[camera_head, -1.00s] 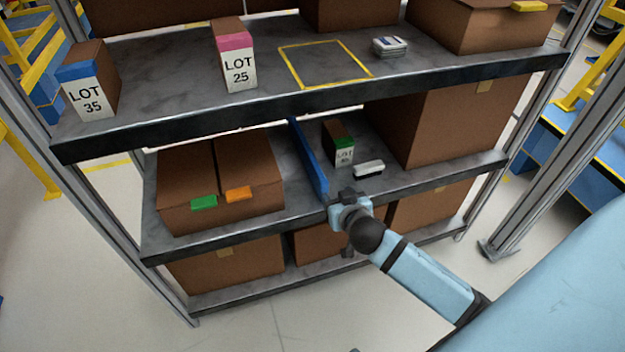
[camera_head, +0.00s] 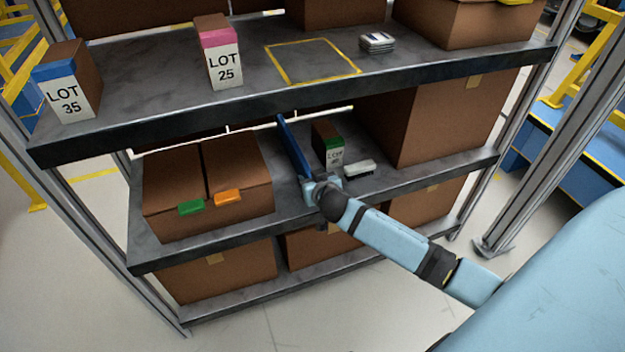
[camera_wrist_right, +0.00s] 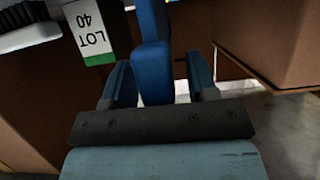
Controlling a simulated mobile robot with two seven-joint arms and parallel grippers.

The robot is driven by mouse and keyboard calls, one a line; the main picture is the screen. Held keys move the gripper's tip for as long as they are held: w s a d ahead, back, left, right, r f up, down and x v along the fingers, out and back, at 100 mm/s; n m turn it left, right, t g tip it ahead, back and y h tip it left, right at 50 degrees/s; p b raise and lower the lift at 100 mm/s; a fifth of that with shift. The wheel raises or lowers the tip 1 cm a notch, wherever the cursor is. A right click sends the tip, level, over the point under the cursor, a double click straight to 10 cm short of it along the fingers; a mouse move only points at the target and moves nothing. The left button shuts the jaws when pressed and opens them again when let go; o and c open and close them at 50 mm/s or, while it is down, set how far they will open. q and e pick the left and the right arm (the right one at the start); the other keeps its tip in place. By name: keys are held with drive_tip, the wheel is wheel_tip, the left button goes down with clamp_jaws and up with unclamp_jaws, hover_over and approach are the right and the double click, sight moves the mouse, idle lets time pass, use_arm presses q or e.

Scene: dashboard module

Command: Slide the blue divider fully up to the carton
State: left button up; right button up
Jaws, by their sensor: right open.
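The blue divider (camera_head: 293,148) stands upright on the middle shelf. A brown carton (camera_head: 208,185) with green and orange tabs stands to its left, with a strip of bare shelf between them. My right gripper (camera_head: 312,186) is at the divider's front end. In the right wrist view, the divider's near end (camera_wrist_right: 152,75) lies between the two open fingers of my right gripper (camera_wrist_right: 160,82); I cannot tell whether either finger touches it. The carton's side also shows at the right there (camera_wrist_right: 270,40). My left gripper is not in view.
A LOT 40 box (camera_head: 328,146) and a white-topped black item (camera_head: 359,170) stand just right of the divider. A large carton (camera_head: 435,115) fills the shelf's right side. The upper shelf (camera_head: 170,100) overhangs the space, with LOT 35 and LOT 25 boxes on it.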

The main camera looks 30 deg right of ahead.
clamp_jaws()
drive_tip(key=d+p, duration=0.1)
drive_tip(key=d, duration=0.1)
drive_tip(key=s+d, duration=0.1)
drive_tip(key=d, duration=0.1)
drive_tip(key=d+p, duration=0.1)
drive_tip(key=d, duration=0.1)
drive_tip(key=shift+s+d+r+p, duration=0.15)
drive_tip(key=shift+s+p, duration=0.15)
drive_tip(key=shift+p, duration=0.05)
drive_tip(key=shift+s+d, duration=0.1)
drive_tip(key=shift+d, duration=0.25)
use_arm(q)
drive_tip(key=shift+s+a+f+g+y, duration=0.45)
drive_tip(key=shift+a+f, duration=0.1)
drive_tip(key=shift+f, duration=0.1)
use_arm(e)
drive_tip(key=shift+d, duration=0.1)
drive_tip(key=shift+c, duration=0.2)
unclamp_jaws()
drive_tip(key=shift+d, duration=0.1)
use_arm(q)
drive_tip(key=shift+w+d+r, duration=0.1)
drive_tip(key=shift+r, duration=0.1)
use_arm(e)
drive_tip(key=shift+o, duration=0.2)
drive_tip(key=shift+s, duration=0.1)
